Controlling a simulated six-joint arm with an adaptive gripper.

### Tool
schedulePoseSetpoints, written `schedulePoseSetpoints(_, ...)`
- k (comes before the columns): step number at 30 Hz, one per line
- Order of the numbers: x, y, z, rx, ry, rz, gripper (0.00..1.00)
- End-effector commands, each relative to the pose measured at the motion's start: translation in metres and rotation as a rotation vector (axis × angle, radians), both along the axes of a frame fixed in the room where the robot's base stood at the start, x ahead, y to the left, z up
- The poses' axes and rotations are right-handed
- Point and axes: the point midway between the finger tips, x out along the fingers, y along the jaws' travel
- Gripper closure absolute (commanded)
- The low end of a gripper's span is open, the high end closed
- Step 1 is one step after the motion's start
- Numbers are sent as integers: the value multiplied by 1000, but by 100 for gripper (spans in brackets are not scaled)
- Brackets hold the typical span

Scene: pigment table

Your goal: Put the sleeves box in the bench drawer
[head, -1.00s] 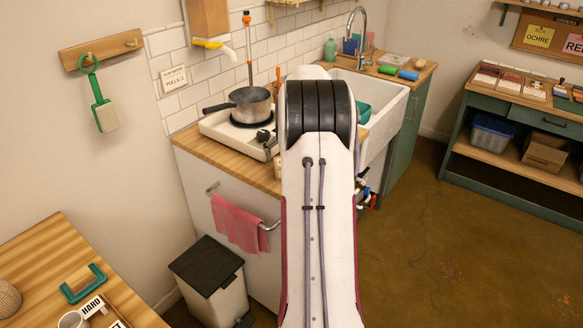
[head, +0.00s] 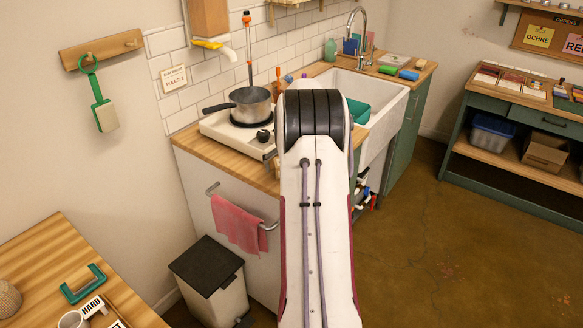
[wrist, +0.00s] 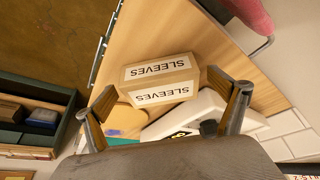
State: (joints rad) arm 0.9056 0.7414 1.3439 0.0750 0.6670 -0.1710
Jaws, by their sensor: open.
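The sleeves box (wrist: 160,83) is a tan box with white SLEEVES labels on two faces. In the wrist view it rests on the wooden counter (wrist: 165,35). My gripper (wrist: 166,90) is open, with one finger to either side of the box in the picture. I cannot tell whether either finger touches it.
A hob (head: 217,127) with a saucepan (head: 249,105) is on the counter, close to the box. A pink towel (head: 238,222) hangs from a rail at the counter front. The sink (head: 383,108) lies beyond my arm. The floor (head: 420,235) before the bench is clear.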

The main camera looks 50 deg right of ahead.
Motion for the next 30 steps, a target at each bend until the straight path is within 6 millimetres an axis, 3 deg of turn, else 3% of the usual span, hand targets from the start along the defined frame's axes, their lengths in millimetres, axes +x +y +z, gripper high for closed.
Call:
schedulePoseSetpoints(4, 0, 0, 0, 0, 0, 0, 4)
schedulePoseSetpoints(5, 0, 0, 0, 0, 0, 0, 9)
schedulePoseSetpoints(9, 0, 0, 0, 0, 0, 0, 46)
schedulePoseSetpoints(12, 0, 0, 0, -1, -1, 0, 52)
schedulePoseSetpoints(23, 0, 0, 5, -1, -1, 0, 52)
schedulePoseSetpoints(30, 0, -1, 27, -3, -2, 0, 52)
